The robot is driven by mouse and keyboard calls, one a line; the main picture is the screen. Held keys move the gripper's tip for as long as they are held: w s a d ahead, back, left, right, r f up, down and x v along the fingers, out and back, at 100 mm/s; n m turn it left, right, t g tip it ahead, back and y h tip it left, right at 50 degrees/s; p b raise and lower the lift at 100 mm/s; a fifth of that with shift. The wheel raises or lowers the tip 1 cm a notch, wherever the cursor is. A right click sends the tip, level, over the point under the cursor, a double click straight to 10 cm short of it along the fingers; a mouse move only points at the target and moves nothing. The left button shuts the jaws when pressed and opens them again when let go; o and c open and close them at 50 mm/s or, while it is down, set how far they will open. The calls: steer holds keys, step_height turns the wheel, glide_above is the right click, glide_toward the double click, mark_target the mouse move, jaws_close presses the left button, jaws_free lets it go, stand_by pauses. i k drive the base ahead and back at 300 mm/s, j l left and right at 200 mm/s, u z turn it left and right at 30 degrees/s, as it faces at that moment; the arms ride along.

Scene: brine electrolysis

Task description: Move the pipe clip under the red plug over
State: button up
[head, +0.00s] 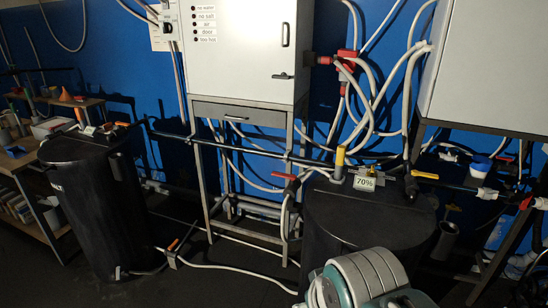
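Several red fittings show in the head view, and I cannot tell which is the red plug. A red pipe fitting (348,53) with a second red part beside it sits on the pipes right of the white cabinet. A red handle (285,176) is on the pipework left of the right black tank. Another small red part (526,202) is at the far right. A pipe clip is too small and dark to make out under any of them. The teal and pale grey part at the bottom centre seems to be my arm. My gripper is not visible.
A black tank (95,205) stands at left and another (360,225) at right, with a "70%" label (365,184) on top. A white cabinet (240,50) stands on a metal frame. Hoses cross the floor between the tanks. A shelf (22,160) with small items is at far left.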

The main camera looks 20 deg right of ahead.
mark_target(285, 159)
steer(key=i+j+z, duration=0.1)
steer(key=j, duration=0.25)
steer(key=i+j+z, duration=0.1)
steer(key=i+j, duration=0.25)
steer(key=j, duration=0.35)
steer(key=i+j+z, duration=0.15)
steer(key=j, duration=0.25)
steer(key=i+j+z, duration=0.1)
steer(key=j, duration=0.25)
steer(key=i+j+z, duration=0.15)
steer(key=i+j, duration=0.25)
steer(key=i, duration=0.25)
steer(key=i+j+z, duration=0.15)
steer(key=i+j, duration=0.35)
steer(key=i, duration=0.15)
